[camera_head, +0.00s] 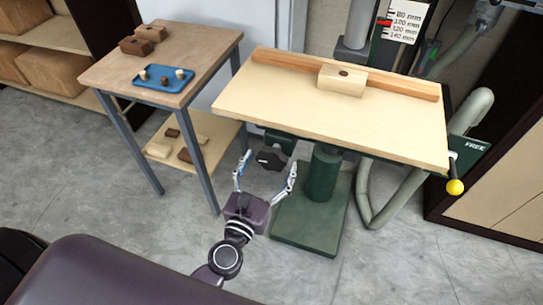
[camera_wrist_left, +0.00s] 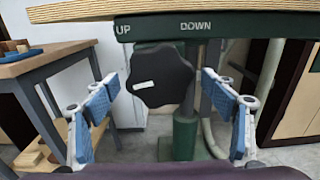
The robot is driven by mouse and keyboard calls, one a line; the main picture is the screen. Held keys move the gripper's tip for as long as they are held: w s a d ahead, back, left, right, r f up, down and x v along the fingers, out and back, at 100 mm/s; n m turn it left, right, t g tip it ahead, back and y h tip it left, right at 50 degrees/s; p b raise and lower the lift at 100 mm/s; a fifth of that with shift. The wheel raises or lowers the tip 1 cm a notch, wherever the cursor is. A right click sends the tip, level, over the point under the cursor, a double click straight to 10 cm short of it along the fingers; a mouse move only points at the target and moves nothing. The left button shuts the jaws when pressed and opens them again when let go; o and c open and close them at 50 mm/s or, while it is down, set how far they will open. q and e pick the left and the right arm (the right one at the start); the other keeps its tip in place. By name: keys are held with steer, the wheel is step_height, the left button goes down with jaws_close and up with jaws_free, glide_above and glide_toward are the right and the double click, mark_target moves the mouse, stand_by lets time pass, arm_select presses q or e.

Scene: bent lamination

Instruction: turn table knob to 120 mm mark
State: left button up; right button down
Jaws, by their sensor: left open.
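The table knob (camera_head: 270,158) is black and lobed, mounted under the front of the drill-press table (camera_head: 260,98). In the left wrist view the knob (camera_wrist_left: 172,72) faces me, with a white mark on its left part. A green strip above it reads UP at left and DOWN at right. My left gripper (camera_head: 268,166) is open, with one finger on each side of the knob and gaps showing between. Its blue pads (camera_wrist_left: 160,92) stand apart. The mm scale (camera_head: 404,25) is at the back; its red pointer (camera_head: 384,22) looks near the 100 mm mark. My right gripper is not in view.
A wooden block (camera_head: 342,80) sits against the fence (camera_head: 395,84) on the table. A lever with a yellow ball (camera_head: 455,187) hangs at the table's right, by a FREE label. A side table (camera_head: 105,73) with a blue tray (camera_head: 150,84) stands left.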

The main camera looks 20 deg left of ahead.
arm_select(q)
steer(key=shift+w, duration=0.75)
steer(key=shift+c, duration=0.5)
steer(key=c, duration=1)
steer(key=shift+m, duration=0.3)
